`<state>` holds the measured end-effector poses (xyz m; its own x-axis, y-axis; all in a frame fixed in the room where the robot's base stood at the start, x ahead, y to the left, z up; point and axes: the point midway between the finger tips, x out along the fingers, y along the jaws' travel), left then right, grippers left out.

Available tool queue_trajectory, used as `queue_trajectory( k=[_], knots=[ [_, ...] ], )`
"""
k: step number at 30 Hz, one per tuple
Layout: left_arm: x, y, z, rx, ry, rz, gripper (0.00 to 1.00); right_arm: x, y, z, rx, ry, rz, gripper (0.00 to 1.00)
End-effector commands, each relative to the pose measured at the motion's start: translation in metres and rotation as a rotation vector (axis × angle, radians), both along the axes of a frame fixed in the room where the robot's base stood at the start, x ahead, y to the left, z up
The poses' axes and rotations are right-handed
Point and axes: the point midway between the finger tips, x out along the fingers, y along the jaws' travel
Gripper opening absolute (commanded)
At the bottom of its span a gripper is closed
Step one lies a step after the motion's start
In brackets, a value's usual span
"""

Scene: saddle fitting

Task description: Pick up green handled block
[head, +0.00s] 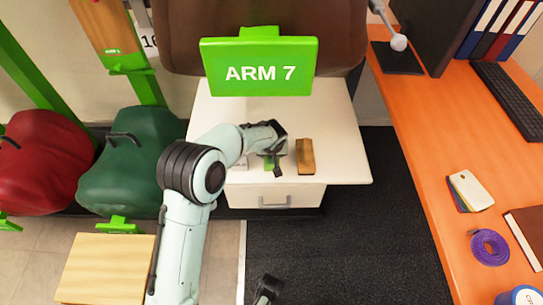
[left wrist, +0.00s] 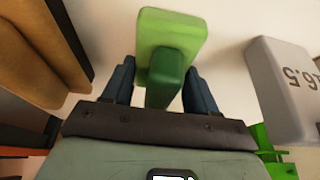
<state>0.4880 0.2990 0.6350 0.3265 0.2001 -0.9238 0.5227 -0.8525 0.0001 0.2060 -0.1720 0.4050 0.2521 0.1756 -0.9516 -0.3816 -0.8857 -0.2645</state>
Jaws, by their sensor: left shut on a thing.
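The green handled block (head: 268,163) is on the white cabinet's top in the head view, partly hidden by my left gripper (head: 273,160). In the left wrist view the green block (left wrist: 171,28) has its upright handle between the two dark fingers of my left gripper (left wrist: 160,88). The gripper is shut on that handle. I cannot tell whether the block touches the cabinet top. A dark tip that seems to be my right gripper (head: 267,288) shows at the bottom edge of the head view; its jaws are unclear.
A brown block (head: 305,157) stands just right of the green one, and a pale block marked 16.5 (left wrist: 285,90) is on its other side. The white cabinet (head: 345,170) has free room at right. A green "ARM 7" sign (head: 260,90) hangs above the back.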

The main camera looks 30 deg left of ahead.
Motion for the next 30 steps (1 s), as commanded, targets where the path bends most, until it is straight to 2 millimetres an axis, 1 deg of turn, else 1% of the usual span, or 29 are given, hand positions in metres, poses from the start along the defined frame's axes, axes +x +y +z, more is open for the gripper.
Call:
queue_trajectory(
  k=[6,10,14,17,20,23,30],
  knots=[
    [0.0,0.0,0.001,0.0,0.0,0.0,0.26,0.0,0.0,0.0,0.001,0.002,0.001,0.43],
    [0.0,0.0,0.008,0.0,-0.002,0.0,0.26,-0.003,0.002,0.003,0.004,0.008,0.004,0.43],
    [0.0,0.0,0.023,-0.001,-0.003,0.0,0.26,-0.009,0.005,0.008,0.012,0.023,0.009,0.43],
    [0.001,0.0,0.041,0.001,-0.005,0.0,0.26,-0.016,0.008,0.013,0.021,0.04,0.017,0.43],
    [-0.016,-0.011,0.037,0.0,0.001,-0.005,0.26,-0.018,0.009,0.012,0.023,0.045,0.019,0.43],
    [-0.037,-0.025,0.037,-0.001,0.001,-0.008,0.26,-0.019,0.01,0.013,0.026,0.051,0.022,0.43],
    [-0.096,-0.061,0.036,-0.002,0.0,-0.009,0.26,-0.018,0.009,0.01,0.024,0.046,0.019,0.43]
  ],
)
